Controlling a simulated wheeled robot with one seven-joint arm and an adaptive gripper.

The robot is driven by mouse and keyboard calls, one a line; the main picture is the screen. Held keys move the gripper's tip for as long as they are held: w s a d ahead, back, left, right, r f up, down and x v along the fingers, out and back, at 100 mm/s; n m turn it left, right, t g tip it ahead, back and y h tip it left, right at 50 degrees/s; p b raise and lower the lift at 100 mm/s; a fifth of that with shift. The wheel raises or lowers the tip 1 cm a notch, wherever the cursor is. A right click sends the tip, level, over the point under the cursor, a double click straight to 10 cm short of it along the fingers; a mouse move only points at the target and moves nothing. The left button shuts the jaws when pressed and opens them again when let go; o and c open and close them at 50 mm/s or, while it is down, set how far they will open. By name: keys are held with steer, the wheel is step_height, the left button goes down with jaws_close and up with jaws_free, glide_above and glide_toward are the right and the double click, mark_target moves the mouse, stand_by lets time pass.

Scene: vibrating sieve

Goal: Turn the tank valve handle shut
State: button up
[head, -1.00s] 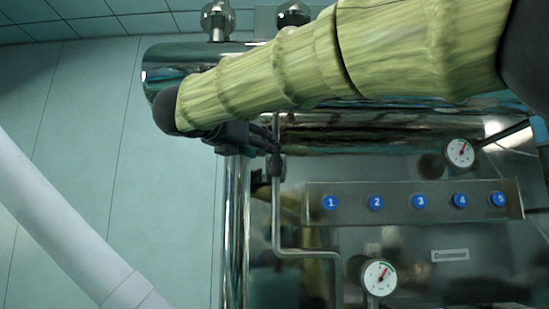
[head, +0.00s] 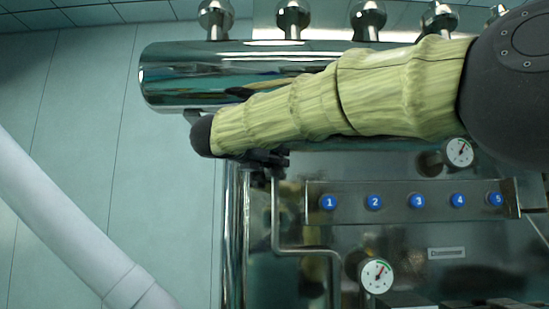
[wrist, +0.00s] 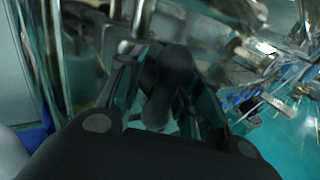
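My gripper (head: 268,160) is at the left end of the machine, beside the upper part of a thin bent pipe (head: 278,215). The gripper is dark and small in the head view. In the wrist view its two fingers stand apart on either side of a dark, rounded, elongated thing (wrist: 168,80). I cannot tell whether this is the tank valve handle or whether the fingers touch it. No valve handle can be clearly made out in the head view, where my arm and gripper cover that area.
A shiny horizontal cylinder (head: 200,75) lies behind my arm, with round metal knobs (head: 293,17) above it. Below are a panel of numbered blue buttons (head: 375,202), a lower gauge (head: 376,276) and an upper gauge (head: 459,152). A white pipe (head: 70,235) crosses the left foreground.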

steer(key=shift+s+d+r, duration=0.15)
steer(key=shift+s+r, duration=0.05)
steer(key=shift+s, duration=0.15)
jaws_close()
